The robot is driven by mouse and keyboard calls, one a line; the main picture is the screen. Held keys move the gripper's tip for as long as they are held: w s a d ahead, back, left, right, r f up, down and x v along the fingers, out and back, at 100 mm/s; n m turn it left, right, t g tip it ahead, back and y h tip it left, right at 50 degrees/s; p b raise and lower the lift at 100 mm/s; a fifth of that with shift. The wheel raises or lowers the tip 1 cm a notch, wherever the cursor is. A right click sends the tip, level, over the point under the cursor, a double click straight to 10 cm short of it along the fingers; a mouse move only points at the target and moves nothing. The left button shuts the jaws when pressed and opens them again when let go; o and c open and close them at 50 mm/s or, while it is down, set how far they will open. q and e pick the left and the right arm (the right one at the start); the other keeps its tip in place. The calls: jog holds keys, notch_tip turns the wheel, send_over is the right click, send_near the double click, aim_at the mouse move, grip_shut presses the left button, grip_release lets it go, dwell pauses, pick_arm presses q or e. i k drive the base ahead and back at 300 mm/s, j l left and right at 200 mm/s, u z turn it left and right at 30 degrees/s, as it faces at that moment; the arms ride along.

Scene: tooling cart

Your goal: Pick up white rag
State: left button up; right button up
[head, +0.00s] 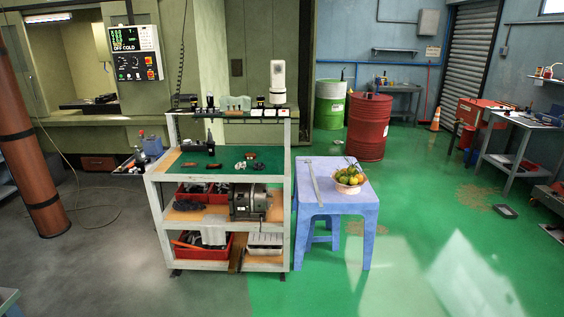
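A pale greyish-white cloth (214,233) that looks like a rag is in the lower part of the tooling cart (158,220). It seems to hang below the middle shelf, in front of the lower red bin; its exact support is too small to tell. Small white items (263,113) also line the cart's raised top ledge, and I cannot tell what they are made of. Neither of my grippers shows in the head view.
A blue table (328,198) with a fruit basket (349,181) stands right of the cart. A grey machine (248,203) sits on the middle shelf. Red (369,128) and green (329,105) barrels stand behind. An orange-brown column (28,150) is at left. The floor in front is clear.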

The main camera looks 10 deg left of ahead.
aim_at(239, 164)
jog(key=i+j+z, duration=0.35)
jog(key=j, duration=0.3)
jog(key=i+j+z, duration=0.15)
jog(key=i+j, duration=0.3)
jog(key=j, duration=0.2)
jog(key=i+j+z, duration=0.1)
jog(key=j, duration=0.25)
jog(key=i+j, duration=0.4)
jog(key=j, duration=0.3)
jog(key=i+j+z, duration=0.1)
jog(key=j, duration=0.25)
jog(key=i+j, duration=0.2)
jog(key=j, duration=0.2)
